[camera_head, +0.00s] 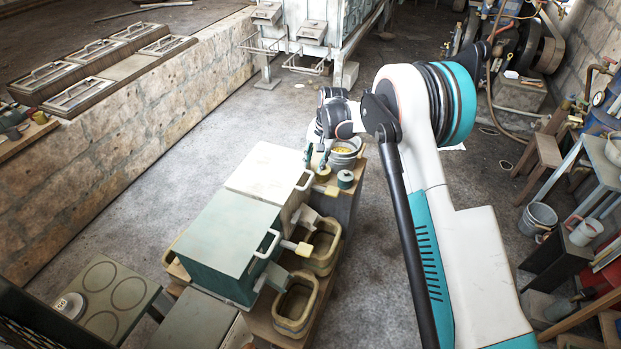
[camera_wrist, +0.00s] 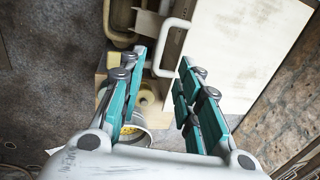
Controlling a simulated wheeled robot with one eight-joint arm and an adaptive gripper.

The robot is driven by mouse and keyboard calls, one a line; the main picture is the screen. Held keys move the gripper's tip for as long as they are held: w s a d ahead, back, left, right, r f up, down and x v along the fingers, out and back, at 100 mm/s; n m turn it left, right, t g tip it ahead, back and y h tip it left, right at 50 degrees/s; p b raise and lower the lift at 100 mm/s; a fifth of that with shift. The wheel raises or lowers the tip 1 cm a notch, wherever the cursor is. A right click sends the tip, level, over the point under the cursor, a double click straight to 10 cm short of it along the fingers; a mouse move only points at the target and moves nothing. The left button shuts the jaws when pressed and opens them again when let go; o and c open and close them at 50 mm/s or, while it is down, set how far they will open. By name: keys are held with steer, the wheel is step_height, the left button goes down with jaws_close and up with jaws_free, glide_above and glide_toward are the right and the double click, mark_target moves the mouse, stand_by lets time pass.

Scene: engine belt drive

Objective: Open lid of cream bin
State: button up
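The cream bin's lid (camera_head: 262,170) lies flat and closed behind the green bin in the head view. Its pale bar handle (camera_head: 305,181) is on the lid's right edge. My gripper (camera_head: 316,160) is just beyond that handle, near the lid's far right corner. In the wrist view my gripper (camera_wrist: 162,60) is open, with teal fingers apart and nothing between them near the palm. The handle (camera_wrist: 172,42) shows ahead, between the fingertips in the picture. I cannot tell whether they touch it. The lid (camera_wrist: 245,50) fills the upper right there.
The green bin (camera_head: 222,245) stands in front of the cream bin. Two tan tubs (camera_head: 297,303) sit to the right. A metal bucket with yellow contents (camera_head: 343,152) is close beside my gripper. Open floor (camera_head: 120,210) lies to the left.

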mark_target(309, 181)
steer(key=f, duration=0.3)
steer(key=a+f, duration=0.1)
steer(key=f, duration=0.2)
steer(key=f+b, duration=0.1)
steer(key=f, duration=0.2)
steer(key=shift+w+a, duration=0.3)
steer(key=shift+r, duration=0.1)
jaws_close()
